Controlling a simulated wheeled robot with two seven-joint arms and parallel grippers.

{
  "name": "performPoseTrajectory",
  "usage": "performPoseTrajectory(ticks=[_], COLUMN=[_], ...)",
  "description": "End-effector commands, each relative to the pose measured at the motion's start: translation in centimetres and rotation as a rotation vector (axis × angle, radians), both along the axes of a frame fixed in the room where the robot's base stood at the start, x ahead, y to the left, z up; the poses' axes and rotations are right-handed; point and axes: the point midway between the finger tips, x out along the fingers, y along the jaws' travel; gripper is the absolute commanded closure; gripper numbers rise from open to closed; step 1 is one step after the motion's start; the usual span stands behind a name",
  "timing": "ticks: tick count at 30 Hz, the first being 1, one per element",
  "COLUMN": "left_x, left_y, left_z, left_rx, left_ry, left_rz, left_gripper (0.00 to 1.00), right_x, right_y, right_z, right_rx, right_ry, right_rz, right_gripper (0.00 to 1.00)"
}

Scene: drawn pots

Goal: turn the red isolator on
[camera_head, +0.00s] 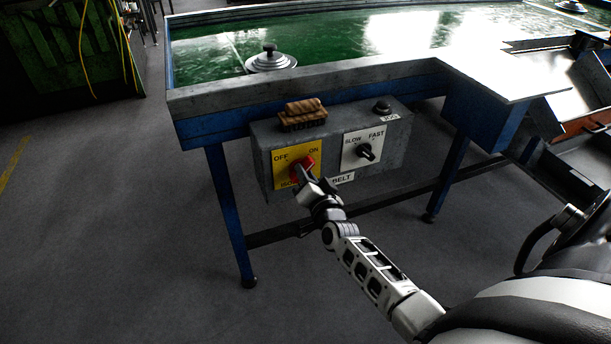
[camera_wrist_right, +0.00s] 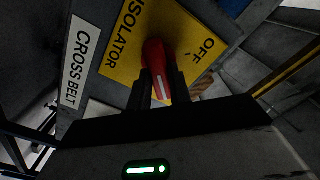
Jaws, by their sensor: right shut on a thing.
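The red isolator knob (camera_head: 304,164) sits on a yellow plate (camera_head: 283,164) marked OFF and ON, on the left of a grey control box (camera_head: 262,182). My right gripper (camera_head: 301,173) reaches it from the front and is shut on it. In the right wrist view the red knob (camera_wrist_right: 153,57) lies between the two dark fingers (camera_wrist_right: 161,88), with a white line on its near end. OFF and ISOLATOR are readable there; ON is not visible. I cannot tell exactly which mark the knob points to. My left gripper is not in view.
The box hangs under a blue-framed table (camera_head: 190,136) with a green top. A black SLOW/FAST knob (camera_head: 366,153) is to the right of the isolator. A brush (camera_head: 303,115) and a dark button (camera_head: 382,106) are on top of the box. Open floor lies in front.

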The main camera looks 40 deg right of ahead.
Motion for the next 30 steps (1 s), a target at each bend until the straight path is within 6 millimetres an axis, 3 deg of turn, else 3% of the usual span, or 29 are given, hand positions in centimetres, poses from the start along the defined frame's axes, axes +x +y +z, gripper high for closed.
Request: performPoseTrajectory(ticks=[17,18,20,30], left_x=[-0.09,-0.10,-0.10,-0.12], left_y=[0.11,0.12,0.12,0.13], left_z=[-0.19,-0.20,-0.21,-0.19], left_rx=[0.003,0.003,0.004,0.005], left_ry=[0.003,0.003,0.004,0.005], left_rz=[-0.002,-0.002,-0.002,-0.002], left_gripper=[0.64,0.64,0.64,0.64], right_x=[-0.08,-0.08,-0.08,-0.36], right_y=[0.03,0.03,0.02,0.11], right_z=[-0.17,-0.17,-0.16,-0.08], right_rx=[0.032,0.032,0.032,0.031], right_ry=[-0.004,-0.004,-0.004,-0.005], right_rz=[0.001,0.001,0.001,0.001], right_gripper=[1.00,0.72,0.58,0.58])
